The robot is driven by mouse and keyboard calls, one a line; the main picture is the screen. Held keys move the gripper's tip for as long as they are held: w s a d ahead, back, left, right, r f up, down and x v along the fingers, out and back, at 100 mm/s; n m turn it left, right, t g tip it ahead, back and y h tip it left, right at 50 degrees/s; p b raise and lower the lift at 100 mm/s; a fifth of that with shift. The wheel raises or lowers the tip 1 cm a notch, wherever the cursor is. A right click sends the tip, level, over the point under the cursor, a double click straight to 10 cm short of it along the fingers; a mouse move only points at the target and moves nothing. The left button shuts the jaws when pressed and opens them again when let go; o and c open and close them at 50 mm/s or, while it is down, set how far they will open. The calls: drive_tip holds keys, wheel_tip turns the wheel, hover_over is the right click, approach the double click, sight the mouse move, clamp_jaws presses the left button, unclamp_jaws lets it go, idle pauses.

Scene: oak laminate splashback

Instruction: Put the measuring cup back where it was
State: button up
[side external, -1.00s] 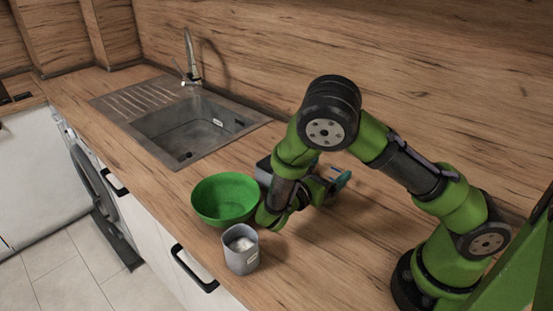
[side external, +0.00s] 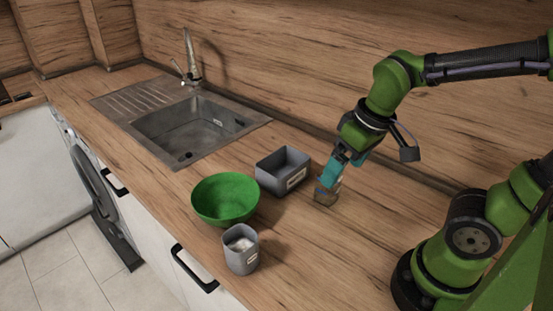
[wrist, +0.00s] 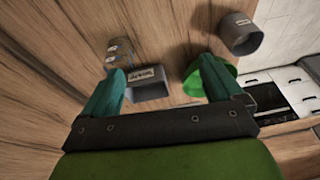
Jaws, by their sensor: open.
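The measuring cup looks like a small clear cup (side external: 326,196) standing on the counter right of the grey box. It also shows in the wrist view (wrist: 117,50), just beyond the left fingertip. My gripper (side external: 333,178) is close to the cup in the side view and partly covers it. In the wrist view my gripper (wrist: 160,68) is open, its teal fingers wide apart with nothing between them. Whether a finger touches the cup cannot be told.
A grey canister with white contents (side external: 241,250) stands near the front edge. The sink (side external: 185,130) lies farther left. The counter right of the cup is clear.

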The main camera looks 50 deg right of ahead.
drive_tip(key=r+m+t, duration=0.1)
drive_tip(key=a+r+m+t+y, duration=0.1)
drive_tip(key=r, duration=0.1)
drive_tip(key=a+r+m+t, duration=0.1)
drive_tip(key=r+t, duration=0.1)
drive_tip(key=shift+s+r+y, duration=0.15)
drive_tip(key=shift+y, duration=0.15)
